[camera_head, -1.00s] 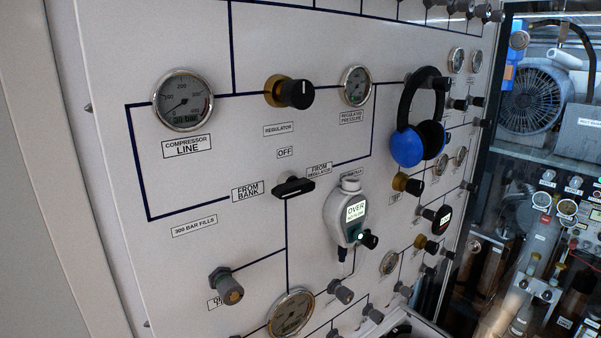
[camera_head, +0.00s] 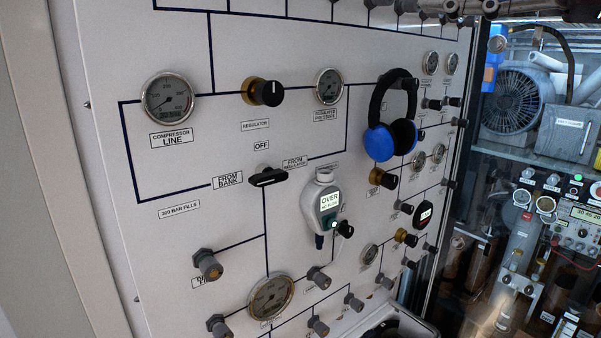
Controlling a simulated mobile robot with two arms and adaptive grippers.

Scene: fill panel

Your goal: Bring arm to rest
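Neither of my grippers nor my arms show in the head view. The fill panel (camera_head: 110,180) fills most of the view. It carries a black selector handle (camera_head: 268,177) between the "FROM BANK" and "FROM REGULATOR" labels, under an "OFF" label. A regulator knob (camera_head: 262,92) is above it. A compressor line gauge (camera_head: 167,98) is at the upper left and a regulated pressure gauge (camera_head: 328,86) is to the right of the knob. A grey handheld meter (camera_head: 323,208) with a lit screen reading "OVER" sits on the panel.
Blue and black ear defenders (camera_head: 391,135) hang on the panel's right part. Several fittings and a larger gauge (camera_head: 270,297) line its lower part. An open case (camera_head: 392,328) shows at the bottom edge. Machinery with a fan (camera_head: 512,101) stands behind glass at the right.

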